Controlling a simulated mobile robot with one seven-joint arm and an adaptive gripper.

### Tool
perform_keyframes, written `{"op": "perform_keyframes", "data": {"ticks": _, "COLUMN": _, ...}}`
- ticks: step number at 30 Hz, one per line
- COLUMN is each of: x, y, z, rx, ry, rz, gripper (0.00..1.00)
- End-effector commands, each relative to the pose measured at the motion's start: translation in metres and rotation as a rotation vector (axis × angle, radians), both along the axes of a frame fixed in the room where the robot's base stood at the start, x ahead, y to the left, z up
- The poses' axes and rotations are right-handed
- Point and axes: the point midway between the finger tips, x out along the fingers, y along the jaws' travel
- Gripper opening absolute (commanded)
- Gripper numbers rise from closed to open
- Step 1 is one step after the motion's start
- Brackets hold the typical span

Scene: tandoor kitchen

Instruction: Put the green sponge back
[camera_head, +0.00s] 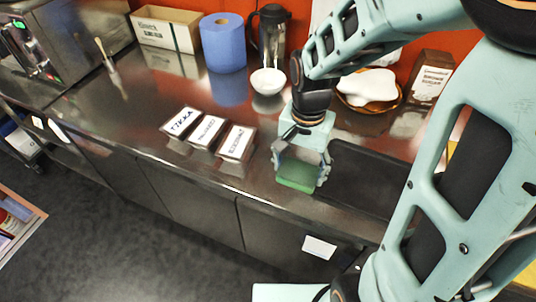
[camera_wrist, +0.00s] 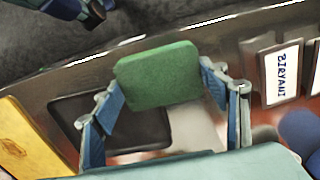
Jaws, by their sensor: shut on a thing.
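The green sponge (camera_head: 297,174) is between the fingers of my gripper (camera_head: 302,165), near the front edge of the steel counter. In the wrist view the sponge (camera_wrist: 158,76) sits between the two fingertips of my gripper (camera_wrist: 163,88), which is shut on it. A dark flat tray (camera_head: 372,178) lies on the counter just right of the gripper. It also shows in the wrist view (camera_wrist: 68,112), partly hidden behind the sponge. I cannot tell how high the sponge is above the counter.
Three labelled containers (camera_head: 207,135) stand left of the gripper. A white bowl (camera_head: 267,81), a blue paper roll (camera_head: 223,43) and a dark jug (camera_head: 272,32) stand behind. A plate with white dough (camera_head: 368,87) and a brown box (camera_head: 430,77) are at back right. The counter's left part is mostly clear.

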Motion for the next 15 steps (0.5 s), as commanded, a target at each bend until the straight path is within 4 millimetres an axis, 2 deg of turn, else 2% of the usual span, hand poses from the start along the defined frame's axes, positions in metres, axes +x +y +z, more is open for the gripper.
{"op": "perform_keyframes", "data": {"ticks": 5, "x": 0.010, "y": 0.003, "z": -0.008, "rx": -0.001, "ry": 0.001, "rz": 0.010, "gripper": 0.48}}
{"op": "perform_keyframes", "data": {"ticks": 15, "x": 0.080, "y": 0.018, "z": -0.041, "rx": 0.000, "ry": 0.002, "rz": 0.009, "gripper": 0.48}}
